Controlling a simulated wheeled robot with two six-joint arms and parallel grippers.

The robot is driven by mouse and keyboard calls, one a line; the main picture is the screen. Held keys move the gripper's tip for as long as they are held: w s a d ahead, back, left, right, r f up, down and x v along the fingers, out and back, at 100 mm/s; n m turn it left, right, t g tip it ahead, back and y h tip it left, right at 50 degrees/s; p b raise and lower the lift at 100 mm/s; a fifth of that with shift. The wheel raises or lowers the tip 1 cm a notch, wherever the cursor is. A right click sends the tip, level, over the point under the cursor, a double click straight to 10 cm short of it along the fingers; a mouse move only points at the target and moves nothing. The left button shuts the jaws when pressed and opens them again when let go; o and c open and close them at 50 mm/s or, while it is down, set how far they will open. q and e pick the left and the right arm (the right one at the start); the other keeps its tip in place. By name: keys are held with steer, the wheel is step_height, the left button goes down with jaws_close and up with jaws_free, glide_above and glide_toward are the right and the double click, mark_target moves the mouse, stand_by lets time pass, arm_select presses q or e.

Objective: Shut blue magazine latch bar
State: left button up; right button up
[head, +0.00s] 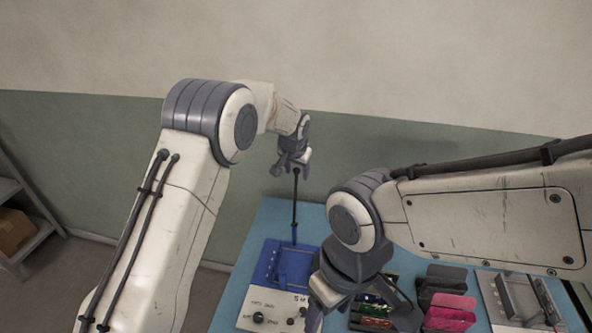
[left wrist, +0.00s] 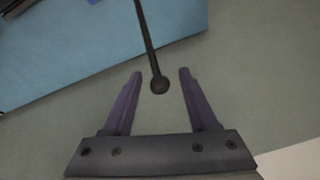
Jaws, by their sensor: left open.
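The blue magazine (head: 268,264) stands at the back left of the blue table. Its thin black latch bar (head: 294,210) stands upright from it, ending in a round knob. My left gripper (head: 290,170) is open at the top of the bar. In the left wrist view the knob (left wrist: 159,85) lies between the two fingers of the left gripper (left wrist: 160,72), with a gap on each side. My right gripper (head: 328,296) hangs over the front of the table, partly hidden by its arm; its jaw opening is unclear.
A white panel with black knobs (head: 268,310) is in front of the blue magazine. Pink and dark blocks (head: 450,302) and a grey-white fixture (head: 515,300) are to the right. A shelf with a cardboard box (head: 14,230) stands far left. The wall is behind the table.

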arm_select(q)
jaws_close()
stand_by(1.4)
